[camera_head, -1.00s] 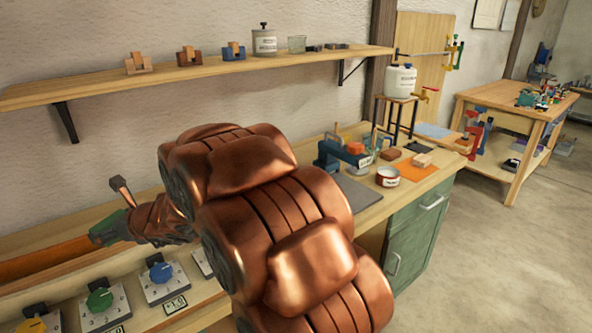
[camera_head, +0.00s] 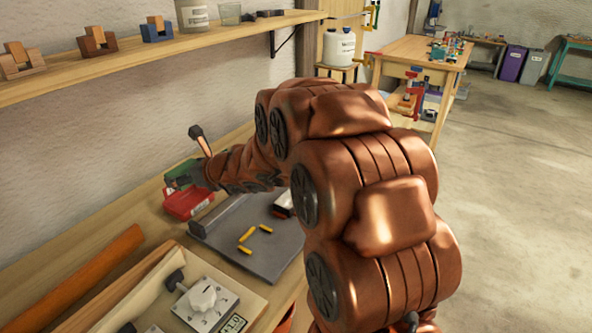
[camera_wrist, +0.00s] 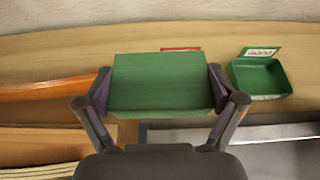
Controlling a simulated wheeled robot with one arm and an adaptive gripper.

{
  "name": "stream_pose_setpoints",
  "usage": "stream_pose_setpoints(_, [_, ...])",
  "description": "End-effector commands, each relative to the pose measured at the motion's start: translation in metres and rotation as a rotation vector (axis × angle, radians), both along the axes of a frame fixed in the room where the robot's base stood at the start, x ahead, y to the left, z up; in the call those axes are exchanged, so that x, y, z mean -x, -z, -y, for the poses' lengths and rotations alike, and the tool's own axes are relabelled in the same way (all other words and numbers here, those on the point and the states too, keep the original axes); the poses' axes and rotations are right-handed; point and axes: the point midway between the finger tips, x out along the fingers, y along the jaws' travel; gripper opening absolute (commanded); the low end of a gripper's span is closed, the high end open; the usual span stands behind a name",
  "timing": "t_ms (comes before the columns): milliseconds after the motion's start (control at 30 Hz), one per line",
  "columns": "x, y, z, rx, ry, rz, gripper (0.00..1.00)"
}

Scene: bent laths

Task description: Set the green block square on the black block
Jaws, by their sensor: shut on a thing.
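The green block (camera_wrist: 162,82) fills the middle of the wrist view, wide and with a wood-like grain. My gripper (camera_wrist: 160,92) is shut on it, one finger at each side. In the head view the green block (camera_head: 182,175) shows at the end of my arm, in front of the wall and over the back of the bench near a red tray. My gripper's fingers are hard to make out there. I cannot pick out the black block in either view; my arm covers part of the bench.
A red tray (camera_head: 190,204) and a grey plate (camera_head: 262,246) with yellow pieces lie on the bench. A white knob box (camera_head: 205,302) and an orange bar (camera_head: 85,280) are nearer. A green open box (camera_wrist: 262,78) is at right in the wrist view. A shelf (camera_head: 110,57) runs above.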

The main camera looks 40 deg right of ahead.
Motion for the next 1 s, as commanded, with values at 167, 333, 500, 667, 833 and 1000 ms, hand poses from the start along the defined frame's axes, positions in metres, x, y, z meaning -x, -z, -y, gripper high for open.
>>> stream_pose_setpoints(167, [0.006,0.005,0.039,-0.003,-0.015,0.000,0.57])
stream_pose_setpoints(333, [0.015,0.007,0.073,-0.003,-0.027,0.003,0.57])
stream_pose_setpoints(500, [0.028,0.013,0.111,-0.002,-0.032,0.005,0.57])
stream_pose_setpoints(667, [0.046,0.022,0.149,-0.005,-0.030,0.003,0.57])
stream_pose_setpoints(833, [0.069,0.032,0.191,-0.004,-0.019,0.004,0.57])
stream_pose_setpoints(1000, [0.089,0.042,0.224,-0.003,-0.005,0.004,0.57])
